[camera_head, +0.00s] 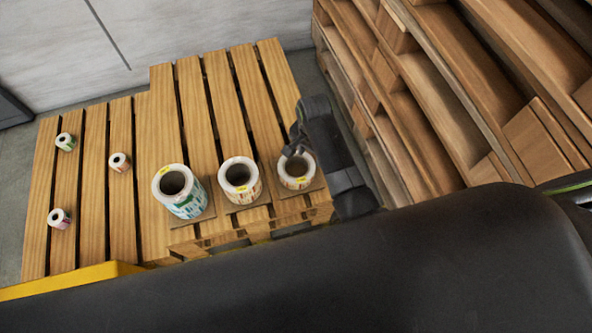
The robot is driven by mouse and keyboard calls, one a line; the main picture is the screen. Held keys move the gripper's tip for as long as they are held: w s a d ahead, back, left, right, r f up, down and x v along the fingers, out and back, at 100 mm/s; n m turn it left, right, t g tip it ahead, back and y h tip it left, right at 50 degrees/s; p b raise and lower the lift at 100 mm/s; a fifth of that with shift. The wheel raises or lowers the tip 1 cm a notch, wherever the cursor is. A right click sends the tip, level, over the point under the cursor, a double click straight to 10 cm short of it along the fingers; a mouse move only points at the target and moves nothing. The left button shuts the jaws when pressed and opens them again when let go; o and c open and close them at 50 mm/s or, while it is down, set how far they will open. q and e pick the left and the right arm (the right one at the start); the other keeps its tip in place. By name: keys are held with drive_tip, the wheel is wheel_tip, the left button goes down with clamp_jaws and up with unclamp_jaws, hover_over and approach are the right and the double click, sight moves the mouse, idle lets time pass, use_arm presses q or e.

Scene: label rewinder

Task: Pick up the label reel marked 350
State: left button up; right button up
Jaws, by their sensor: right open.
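Three larger label reels stand upright on thin square pads near the front of a slatted wooden pallet (190,95). The left reel (186,205) is the largest, with green and blue labels. The middle reel (244,196) has orange and dark marks. The right reel (296,184) is the smallest of the three, with tan labels. My right gripper (295,150) is open over the far rim of the right reel; contact is unclear. My left gripper is out of view.
Several small reels lie on the pallet's left part, among them a green one (66,142), an orange-marked one (120,162) and a pink one (59,218). Stacked wooden pallets (440,90) stand close at the right. A yellow edge (70,280) shows at lower left.

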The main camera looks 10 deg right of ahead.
drive_tip(key=b, duration=0.3)
hover_over(309, 174)
wheel_tip(309, 174, down, 7)
drive_tip(key=shift+f, duration=0.55)
wheel_tip(309, 174, down, 5)
drive_tip(key=b, duration=0.2)
drive_tip(key=shift+s+r+b, duration=0.1)
drive_tip(key=shift+r+b, duration=0.1)
drive_tip(key=shift+b, duration=0.1)
drive_tip(key=shift+f, duration=0.3)
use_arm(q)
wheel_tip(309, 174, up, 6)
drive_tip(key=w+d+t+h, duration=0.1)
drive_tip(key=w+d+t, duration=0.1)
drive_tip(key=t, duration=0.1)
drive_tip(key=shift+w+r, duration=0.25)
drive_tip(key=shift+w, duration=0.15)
use_arm(e)
clamp_jaws()
